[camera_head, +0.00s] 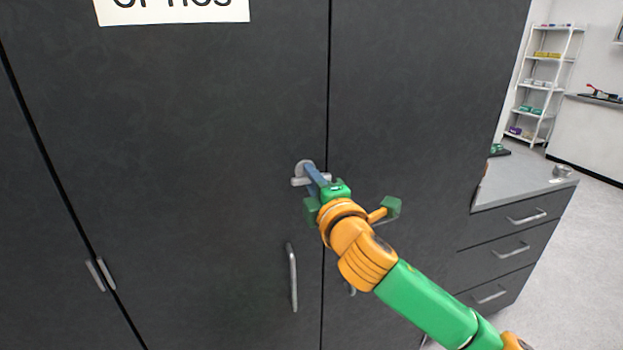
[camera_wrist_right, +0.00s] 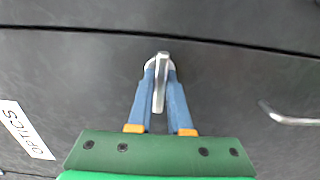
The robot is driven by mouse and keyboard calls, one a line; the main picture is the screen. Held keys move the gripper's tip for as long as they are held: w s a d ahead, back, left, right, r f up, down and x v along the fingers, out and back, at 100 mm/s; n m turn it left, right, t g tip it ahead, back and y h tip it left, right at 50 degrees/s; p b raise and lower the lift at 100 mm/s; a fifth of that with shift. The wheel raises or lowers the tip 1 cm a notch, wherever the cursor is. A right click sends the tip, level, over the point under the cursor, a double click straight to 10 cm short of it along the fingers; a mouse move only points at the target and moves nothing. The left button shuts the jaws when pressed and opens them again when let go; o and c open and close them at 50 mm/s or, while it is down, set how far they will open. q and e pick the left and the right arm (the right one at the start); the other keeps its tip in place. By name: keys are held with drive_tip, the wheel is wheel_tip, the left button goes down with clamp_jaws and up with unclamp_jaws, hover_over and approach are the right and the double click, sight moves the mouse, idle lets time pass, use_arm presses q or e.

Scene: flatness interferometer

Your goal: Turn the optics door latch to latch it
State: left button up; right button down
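The optics door latch (camera_head: 299,182) is a silver lever on a round base, on the dark cabinet door below the OPTICS sign (camera_head: 172,10). Its lever lies about level and points left, away from the door seam. My right gripper (camera_head: 312,178) is at the latch. In the right wrist view the latch lever (camera_wrist_right: 160,84) is between the two blue fingers of my right gripper (camera_wrist_right: 161,80), one on each side. The fingers are close together and appear shut on it. The fingers cover part of the latch in the head view. My left gripper is not in view.
A vertical door handle (camera_head: 293,278) is below the latch; it also shows in the right wrist view (camera_wrist_right: 288,119). My arm partly hides another handle. A drawer unit (camera_head: 515,225) with a pale top stands to the right. A white shelf (camera_head: 543,85) is farther back.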

idle(0.4)
drive_tip(key=m, duration=0.4)
drive_tip(key=m+p, duration=0.1)
drive_tip(key=m, duration=0.3)
drive_tip(key=shift+s+m, duration=0.1)
drive_tip(key=shift+m, duration=0.3)
drive_tip(key=m+p, duration=0.1)
drive_tip(key=m, duration=0.3)
drive_tip(key=shift+p, duration=0.3)
drive_tip(key=shift+m+p, duration=0.75)
drive_tip(key=shift+m, duration=1.45)
